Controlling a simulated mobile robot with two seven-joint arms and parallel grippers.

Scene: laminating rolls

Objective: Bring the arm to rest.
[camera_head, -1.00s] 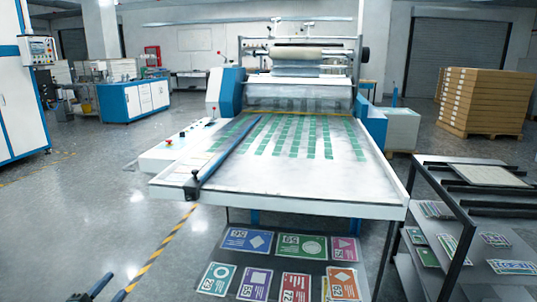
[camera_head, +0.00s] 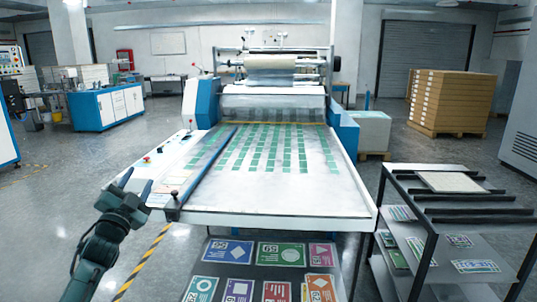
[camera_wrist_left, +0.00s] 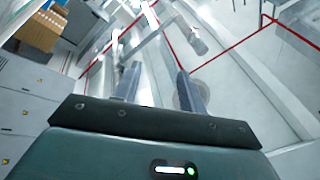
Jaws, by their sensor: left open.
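My left gripper (camera_head: 136,183) is at the left of the head view, raised in front of the laminating machine's left side. Its two fingers are apart and nothing is between them. In the left wrist view the open fingers (camera_wrist_left: 160,88) point away toward the upper part of the room, with pale wall and red lines beyond. My right gripper is in neither view.
The laminating machine's table (camera_head: 290,200) fills the middle. Below it is a dark board (camera_head: 250,276) with several coloured cards. A black rack (camera_head: 440,230) stands at the right, cartons (camera_head: 450,100) behind it. Open floor (camera_head: 50,210) lies at the left.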

